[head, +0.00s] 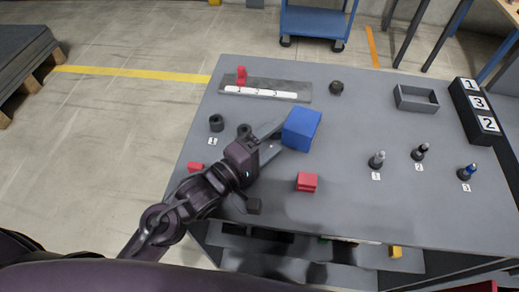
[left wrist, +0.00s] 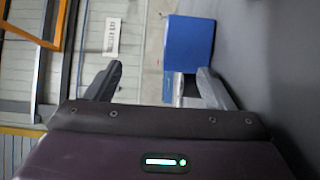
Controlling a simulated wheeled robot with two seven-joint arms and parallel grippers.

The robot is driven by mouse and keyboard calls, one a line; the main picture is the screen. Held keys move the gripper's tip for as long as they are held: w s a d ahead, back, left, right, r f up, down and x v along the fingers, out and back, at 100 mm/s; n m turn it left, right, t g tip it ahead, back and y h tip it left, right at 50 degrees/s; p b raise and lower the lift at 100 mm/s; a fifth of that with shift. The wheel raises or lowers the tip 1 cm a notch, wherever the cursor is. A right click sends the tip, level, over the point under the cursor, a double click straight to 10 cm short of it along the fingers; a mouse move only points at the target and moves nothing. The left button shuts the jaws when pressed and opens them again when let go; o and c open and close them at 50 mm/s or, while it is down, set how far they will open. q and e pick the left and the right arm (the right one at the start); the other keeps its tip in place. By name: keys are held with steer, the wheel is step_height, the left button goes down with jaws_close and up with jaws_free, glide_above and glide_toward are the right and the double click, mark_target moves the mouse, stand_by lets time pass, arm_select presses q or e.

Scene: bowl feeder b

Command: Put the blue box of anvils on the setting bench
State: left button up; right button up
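The blue box (head: 301,130) is on or just above the grey bench top (head: 335,150), left of its middle in the head view. I cannot tell whether it fully rests there. In the left wrist view the blue box (left wrist: 190,44) is ahead of the fingertips, nearer the right finger. My left gripper (head: 279,136) reaches in from the left, with its fingers pointing at the box's left side. The box's contents cannot be seen. My right gripper is out of view.
A grey plate with a red clamp (head: 241,76) lies behind the box. A red block (head: 307,182) is in front. Several small tools, including a blue-topped one (head: 467,172), stand at the right. A grey open tray (head: 416,98) and black numbered block (head: 475,108) are behind them.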

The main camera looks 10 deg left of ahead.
arm_select(q)
steer(key=shift+v, duration=1.95)
